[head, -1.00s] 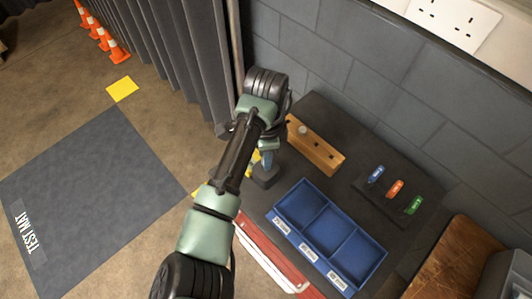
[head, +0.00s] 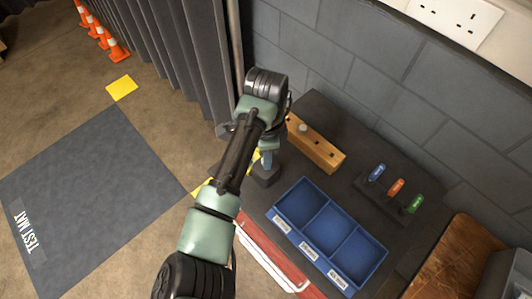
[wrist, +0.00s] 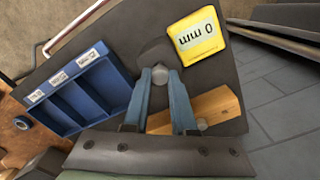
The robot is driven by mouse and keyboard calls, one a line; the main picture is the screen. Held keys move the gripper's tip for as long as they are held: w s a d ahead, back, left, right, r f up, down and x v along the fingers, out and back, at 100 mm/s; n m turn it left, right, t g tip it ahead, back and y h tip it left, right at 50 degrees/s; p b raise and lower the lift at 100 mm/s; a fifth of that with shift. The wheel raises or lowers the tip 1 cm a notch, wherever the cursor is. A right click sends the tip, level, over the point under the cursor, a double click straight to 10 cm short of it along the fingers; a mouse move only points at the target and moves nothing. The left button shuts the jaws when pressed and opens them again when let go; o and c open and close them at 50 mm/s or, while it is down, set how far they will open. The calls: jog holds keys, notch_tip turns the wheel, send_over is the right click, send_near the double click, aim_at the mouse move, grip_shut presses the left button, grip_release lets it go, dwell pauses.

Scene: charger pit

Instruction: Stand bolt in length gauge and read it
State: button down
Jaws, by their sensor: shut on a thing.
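My gripper (wrist: 160,76) points down at the dark gauge (wrist: 156,52), with its two blue fingers shut on a bolt. The bolt's round grey head (wrist: 159,75) shows between the fingertips; its shank is hidden, so I cannot tell whether it touches the gauge. The gauge's yellow display (wrist: 199,38) reads 0 mm in the wrist view. In the head view my gripper (head: 266,160) is partly behind my arm, above the gauge's dark base (head: 265,177). A wooden block (head: 325,154) with holes stands beside it, with a round grey head (head: 303,127) at its far end.
A blue tray (head: 325,201) with three labelled compartments lies in front of the gauge. Blue, orange and green tagged items stand on a dark rack (head: 388,209) at the right. The grey wall (head: 350,72) is close behind the bench. A test mat (head: 90,190) lies on the floor at left.

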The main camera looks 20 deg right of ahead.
jog(key=shift+f+b, duration=0.55)
jog(key=shift+f, duration=0.4)
jog(key=c, duration=0.6)
grip_release()
jog(key=shift+c, duration=0.2)
notch_tip(320, 180, up, 13)
jog(key=p, duration=0.1)
